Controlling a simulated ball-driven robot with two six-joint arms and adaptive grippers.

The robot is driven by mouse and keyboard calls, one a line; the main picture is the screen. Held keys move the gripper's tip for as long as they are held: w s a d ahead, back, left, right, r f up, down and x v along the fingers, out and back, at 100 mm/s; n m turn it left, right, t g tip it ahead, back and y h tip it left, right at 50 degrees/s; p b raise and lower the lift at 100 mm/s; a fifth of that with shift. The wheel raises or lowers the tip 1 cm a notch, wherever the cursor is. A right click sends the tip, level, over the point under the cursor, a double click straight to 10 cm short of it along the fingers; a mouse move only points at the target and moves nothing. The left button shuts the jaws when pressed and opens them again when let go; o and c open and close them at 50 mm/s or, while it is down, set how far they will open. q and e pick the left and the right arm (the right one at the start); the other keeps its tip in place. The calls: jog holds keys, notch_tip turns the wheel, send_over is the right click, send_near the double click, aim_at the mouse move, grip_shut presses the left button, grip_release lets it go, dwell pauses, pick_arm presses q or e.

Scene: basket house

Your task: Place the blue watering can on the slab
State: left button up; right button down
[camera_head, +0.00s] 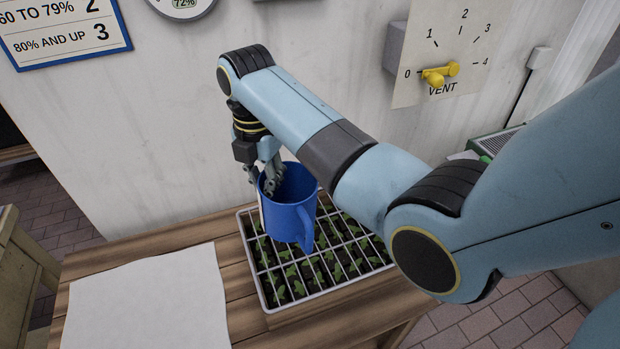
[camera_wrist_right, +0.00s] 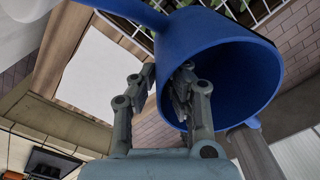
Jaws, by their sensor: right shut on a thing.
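The blue watering can (camera_head: 290,208) hangs from my right gripper (camera_head: 266,182) above the seedling tray, with its open top up. One finger is inside the can and the other is outside, so the gripper is shut on the can's rim. In the right wrist view the can (camera_wrist_right: 225,60) fills the upper right, and the gripper (camera_wrist_right: 160,95) pinches its wall. The pale flat slab (camera_head: 147,302) lies bare on the wooden table, left of the can. It also shows in the right wrist view (camera_wrist_right: 100,68). My left gripper does not show.
The seedling tray (camera_head: 262,285) with white cell dividers stands on the wooden table (camera_head: 222,262) just right of the slab. A wall with a vent dial (camera_head: 440,73) and a humidity notice (camera_head: 65,25) stands behind. The space above the slab is clear.

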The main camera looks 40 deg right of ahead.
aim_at(309, 210)
jog(key=s+d+f, duration=0.1)
jog(key=s, duration=0.1)
jog(key=s+d+f+p, duration=0.1)
jog(key=s+d+f, duration=0.1)
jog(key=s, duration=0.1)
jog(key=s+d+f+p, duration=0.1)
jog(key=s, duration=0.1)
jog(key=shift+s+d+f, duration=0.15)
jog(key=shift+d+f, duration=0.1)
jog(key=shift+d, duration=0.1)
jog(key=f, duration=0.1)
jog(key=s+f, duration=0.1)
jog(key=f, duration=0.1)
jog(key=d+f, duration=0.1)
jog(key=f, duration=0.1)
jog(key=shift+s+f, duration=0.2)
jog(key=shift+s, duration=0.1)
jog(key=shift+f, duration=0.1)
jog(key=c, duration=1.6)
grip_release()
jog(key=shift+c, duration=0.2)
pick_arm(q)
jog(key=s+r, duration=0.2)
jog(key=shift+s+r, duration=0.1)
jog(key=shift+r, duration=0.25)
pick_arm(e)
jog(key=shift+o, duration=1)
